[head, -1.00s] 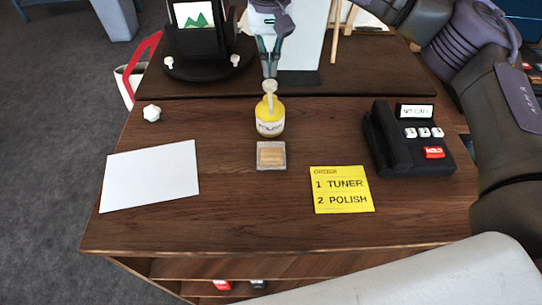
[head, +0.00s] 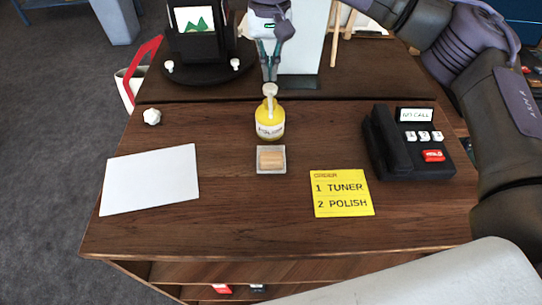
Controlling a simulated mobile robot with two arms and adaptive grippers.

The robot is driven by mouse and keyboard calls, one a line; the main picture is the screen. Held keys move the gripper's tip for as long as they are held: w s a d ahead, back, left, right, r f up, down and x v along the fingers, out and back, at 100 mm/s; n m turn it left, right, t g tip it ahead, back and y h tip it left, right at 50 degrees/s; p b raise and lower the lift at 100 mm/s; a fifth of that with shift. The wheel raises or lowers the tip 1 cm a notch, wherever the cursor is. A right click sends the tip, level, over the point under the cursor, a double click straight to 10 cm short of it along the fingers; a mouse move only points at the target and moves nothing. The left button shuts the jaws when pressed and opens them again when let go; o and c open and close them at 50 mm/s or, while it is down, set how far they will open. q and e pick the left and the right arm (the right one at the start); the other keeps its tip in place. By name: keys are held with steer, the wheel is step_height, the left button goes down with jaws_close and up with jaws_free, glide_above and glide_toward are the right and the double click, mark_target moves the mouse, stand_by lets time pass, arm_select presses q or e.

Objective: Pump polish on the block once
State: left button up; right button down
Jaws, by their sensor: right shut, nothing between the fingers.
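The yellow polish bottle (head: 270,124) stands upright near the middle of the wooden counter. Its pale pump head (head: 270,90) is on top. The tan block (head: 271,160) lies in a small clear square tray (head: 271,172) just in front of the bottle. My right gripper (head: 270,78) points down with its fingers together, directly above the pump head. I cannot tell whether the fingertips touch it. My left gripper is not in view.
A yellow order note (head: 341,193) reads "1 TUNER, 2 POLISH". A black phone (head: 408,142) stands at the right, a white sheet (head: 149,180) lies at the left. A white knob-like piece (head: 152,116) and a black display stand (head: 205,60) are at the back left.

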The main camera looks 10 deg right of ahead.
mark_target(270, 87)
steer(key=shift+f, duration=0.15)
steer(key=shift+f+b, duration=1.3)
steer(key=shift+f, duration=0.45)
steer(key=shift+s, duration=0.1)
steer(key=shift+r+p, duration=1.1)
steer(key=shift+r, duration=0.7)
step_height(270, 87, up, 6)
steer(key=p, duration=0.4)
